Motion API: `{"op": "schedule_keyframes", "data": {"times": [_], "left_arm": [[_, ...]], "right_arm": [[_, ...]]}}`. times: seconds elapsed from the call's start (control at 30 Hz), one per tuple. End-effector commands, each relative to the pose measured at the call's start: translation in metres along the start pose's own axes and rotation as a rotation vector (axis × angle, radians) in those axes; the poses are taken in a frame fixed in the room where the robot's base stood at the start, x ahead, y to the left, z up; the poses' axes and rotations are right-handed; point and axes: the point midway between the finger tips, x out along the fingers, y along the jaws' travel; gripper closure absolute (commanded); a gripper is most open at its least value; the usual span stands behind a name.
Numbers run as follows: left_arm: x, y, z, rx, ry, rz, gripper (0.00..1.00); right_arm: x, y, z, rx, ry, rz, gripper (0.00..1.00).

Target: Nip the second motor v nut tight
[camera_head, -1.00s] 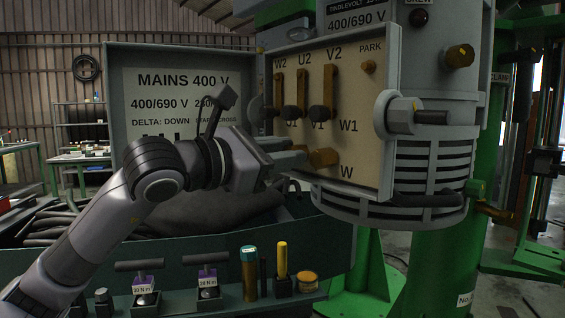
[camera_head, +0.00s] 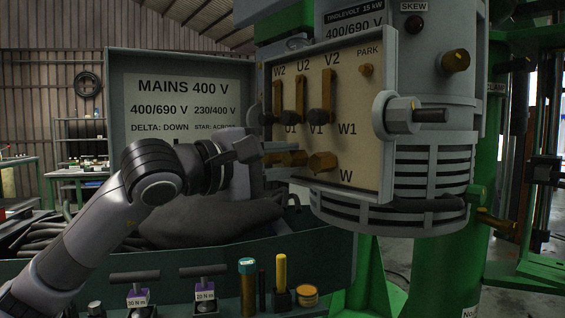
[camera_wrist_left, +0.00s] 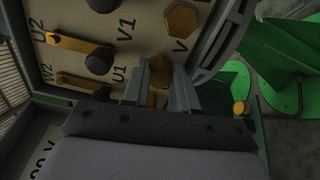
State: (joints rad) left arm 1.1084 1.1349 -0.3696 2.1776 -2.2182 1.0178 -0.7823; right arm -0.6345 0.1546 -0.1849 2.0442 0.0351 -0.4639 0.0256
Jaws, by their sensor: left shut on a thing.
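The motor terminal board (camera_head: 372,150) carries brass nuts along its lower row. The W nut (camera_head: 323,161) is free at the right, with the letter W below it. My left gripper (camera_head: 284,155) reaches in from the left at this row. In the left wrist view its two fingers (camera_wrist_left: 162,88) stand on either side of a brass hex nut (camera_wrist_left: 159,74), next to the letter V, and are shut on it. The fingers hide part of this V nut. The W nut also shows in the left wrist view (camera_wrist_left: 183,20). My right gripper is not in view.
Brass link bars (camera_head: 328,88) with dark nuts sit just above. The mains box lid (camera_head: 180,95) stands behind my arm. Two T-handled tools (camera_head: 137,296) and other small items line the front ledge.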

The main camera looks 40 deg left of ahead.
Motion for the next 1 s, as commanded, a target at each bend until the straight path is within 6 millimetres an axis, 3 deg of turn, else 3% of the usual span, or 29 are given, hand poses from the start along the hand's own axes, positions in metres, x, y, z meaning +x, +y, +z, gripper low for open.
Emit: {"op": "schedule_keyframes", "data": {"times": [0.5,1.0], "left_arm": [[-0.0001,-0.0024,-0.0002,0.428,-0.001,-0.002,1.00],[0.0001,-0.0032,-0.0002,0.581,-0.002,-0.002,1.00]], "right_arm": [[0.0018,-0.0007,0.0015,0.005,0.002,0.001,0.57],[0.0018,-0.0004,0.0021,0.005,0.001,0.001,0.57]]}}
